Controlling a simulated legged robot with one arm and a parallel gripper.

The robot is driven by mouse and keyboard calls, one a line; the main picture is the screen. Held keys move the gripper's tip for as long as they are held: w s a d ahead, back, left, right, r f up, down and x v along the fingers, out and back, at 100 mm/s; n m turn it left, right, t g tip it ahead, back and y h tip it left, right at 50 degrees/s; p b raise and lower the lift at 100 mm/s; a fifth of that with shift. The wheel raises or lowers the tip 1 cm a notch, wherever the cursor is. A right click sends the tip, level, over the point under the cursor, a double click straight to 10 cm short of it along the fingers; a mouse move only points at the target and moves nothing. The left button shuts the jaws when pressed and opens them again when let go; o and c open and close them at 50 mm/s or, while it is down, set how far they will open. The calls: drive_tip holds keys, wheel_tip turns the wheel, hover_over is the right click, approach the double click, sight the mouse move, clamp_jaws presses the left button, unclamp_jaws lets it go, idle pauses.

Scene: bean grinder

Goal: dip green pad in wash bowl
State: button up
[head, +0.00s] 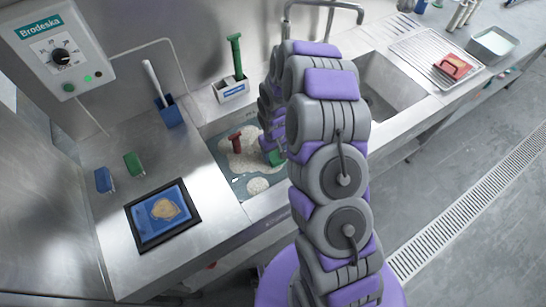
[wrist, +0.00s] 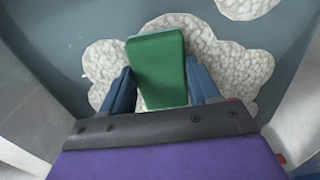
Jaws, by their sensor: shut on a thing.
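The wash bowl (head: 255,170) is a sunken basin with grey-blue liquid and white foam patches. My gripper (wrist: 158,76) is inside the bowl's outline, its two blue fingers closed on the sides of the green pad (wrist: 158,62). The pad also shows in the head view (head: 275,157), low at the basin's right side, partly hidden by my arm. White foam (wrist: 232,72) surrounds the pad in the wrist view. I cannot tell whether the pad touches the liquid or hovers just above it.
A red-handled item (head: 236,142) is in the basin. A green block (head: 133,163), a blue block (head: 103,180) and a black-framed blue panel (head: 148,236) lie on the left counter. A holder with a green-handled tool (head: 236,56) stands behind. An empty sink (head: 395,80) is right.

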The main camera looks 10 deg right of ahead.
sight(274, 154)
wheel_tip(274, 154, up, 14)
drive_tip(key=p, duration=0.5)
idle(0.6)
idle(0.4)
drive_tip(key=shift+r, duration=0.1)
idle(0.5)
